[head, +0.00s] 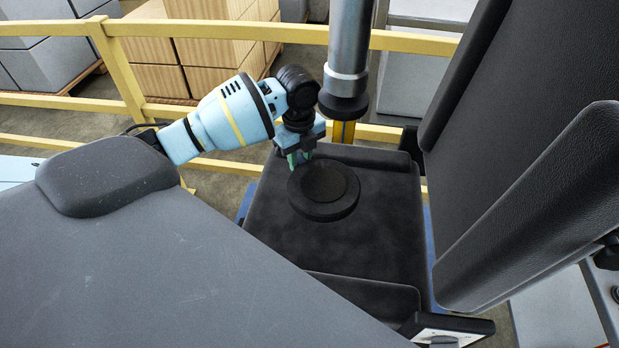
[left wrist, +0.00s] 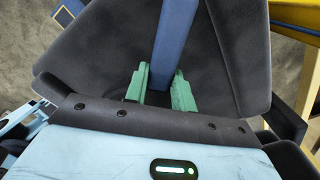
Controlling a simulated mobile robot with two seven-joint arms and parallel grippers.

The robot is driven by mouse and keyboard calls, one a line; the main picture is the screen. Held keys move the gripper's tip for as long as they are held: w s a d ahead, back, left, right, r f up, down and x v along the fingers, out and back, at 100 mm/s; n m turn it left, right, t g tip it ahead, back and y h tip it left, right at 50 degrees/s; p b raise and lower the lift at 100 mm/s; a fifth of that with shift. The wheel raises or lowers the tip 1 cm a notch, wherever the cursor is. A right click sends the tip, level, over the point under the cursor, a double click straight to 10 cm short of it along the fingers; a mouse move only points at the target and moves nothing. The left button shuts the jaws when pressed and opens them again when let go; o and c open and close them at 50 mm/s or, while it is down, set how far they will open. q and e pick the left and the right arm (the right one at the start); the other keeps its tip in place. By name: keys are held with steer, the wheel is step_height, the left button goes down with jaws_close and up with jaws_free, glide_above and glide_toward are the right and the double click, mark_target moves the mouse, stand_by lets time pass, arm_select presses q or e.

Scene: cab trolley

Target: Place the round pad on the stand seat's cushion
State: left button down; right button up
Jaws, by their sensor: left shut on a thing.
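The round pad (head: 323,207) is a thick black disc with a smaller raised disc on top. In the head view it lies flat over the dark cushion (head: 385,230) of the stand seat, towards its far left. I cannot tell whether it touches the cushion. My left gripper (head: 297,160) comes in from the left and points down, its teal fingers shut at the pad's far left rim. In the left wrist view the green fingertips of my gripper (left wrist: 164,88) show against dark surfaces, with a blue bar (left wrist: 178,40) between them. The pad's outline is not clear there. My right gripper is out of view.
A dark padded backrest (head: 530,170) rises right of the seat. A grey metal post (head: 349,50) stands just behind the pad. A yellow railing (head: 230,30) crosses behind, with boxes beyond. A large grey surface (head: 180,270) fills the lower left. The cushion's near part is bare.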

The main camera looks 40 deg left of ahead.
arm_select(q)
steer(key=shift+w+d+r, duration=0.1)
steer(key=shift+w+d, duration=0.15)
steer(key=shift+d, duration=0.2)
steer(key=shift+w+d+r, duration=0.1)
steer(key=shift+w+d, duration=0.1)
steer(key=shift+d, duration=0.25)
steer(key=shift+d+f, duration=0.1)
steer(key=shift+f, duration=1.05)
step_height(320, 180, down, 4)
steer(key=shift+f, duration=0.2)
steer(key=shift+w+d+f, duration=0.1)
steer(key=shift+f, duration=0.15)
steer(key=c, duration=1.2)
jaws_free()
steer(key=shift+f, duration=0.1)
steer(key=shift+c, duration=0.2)
steer(key=shift+o, duration=0.4)
